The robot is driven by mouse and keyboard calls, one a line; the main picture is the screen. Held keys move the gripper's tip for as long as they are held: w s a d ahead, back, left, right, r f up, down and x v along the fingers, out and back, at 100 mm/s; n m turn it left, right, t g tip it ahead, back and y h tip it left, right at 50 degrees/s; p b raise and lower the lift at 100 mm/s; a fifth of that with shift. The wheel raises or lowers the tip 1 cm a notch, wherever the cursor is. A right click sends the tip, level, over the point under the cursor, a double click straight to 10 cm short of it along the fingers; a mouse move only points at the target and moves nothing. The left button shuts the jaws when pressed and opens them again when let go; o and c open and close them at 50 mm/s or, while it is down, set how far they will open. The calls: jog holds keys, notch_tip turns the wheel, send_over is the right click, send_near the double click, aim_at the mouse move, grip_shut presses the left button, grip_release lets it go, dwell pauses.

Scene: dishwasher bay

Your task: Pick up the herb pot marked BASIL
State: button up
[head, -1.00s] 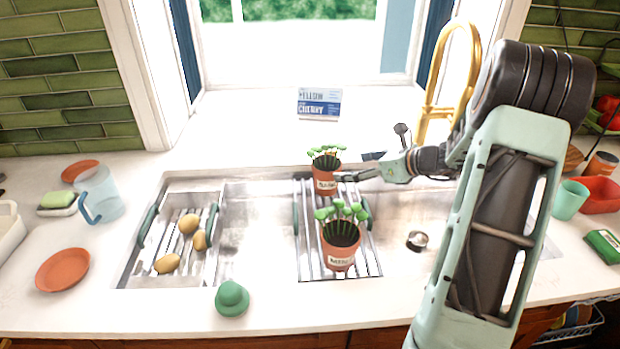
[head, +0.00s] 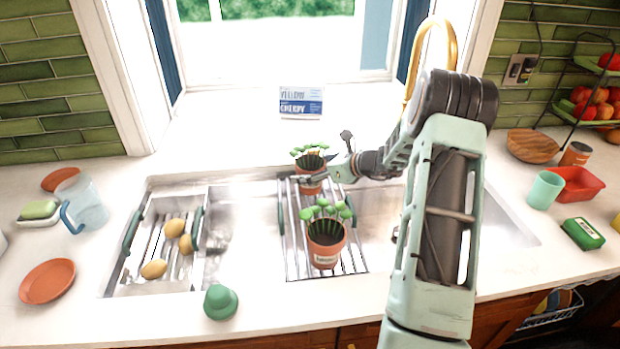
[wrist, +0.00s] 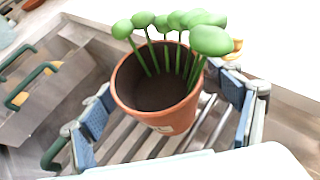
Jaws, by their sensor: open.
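Two terracotta herb pots with green seedlings stand upright on the metal rack over the sink. The far pot (head: 311,187) is at the rack's back end, and the near pot (head: 326,254) is at its front. Both labels are too small to read surely. My gripper (head: 315,177) is open at the far pot, reaching in from the right. In the wrist view, my gripper (wrist: 168,100) has one blue-padded finger on each side of the pot (wrist: 150,108). Gaps show between pads and pot. The pot's label is mostly cut off at its lower edge.
The near pot stands close in front. A second rack (head: 150,272) at left holds potatoes (head: 176,228). A small box (head: 300,102) sits on the sill behind. A green hat-shaped thing (head: 220,302) is on the front counter. The gold tap (head: 432,50) rises behind my arm.

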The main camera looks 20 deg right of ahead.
jog(key=shift+r, duration=0.1)
jog(key=c, duration=1.6)
jog(key=shift+c, duration=0.2)
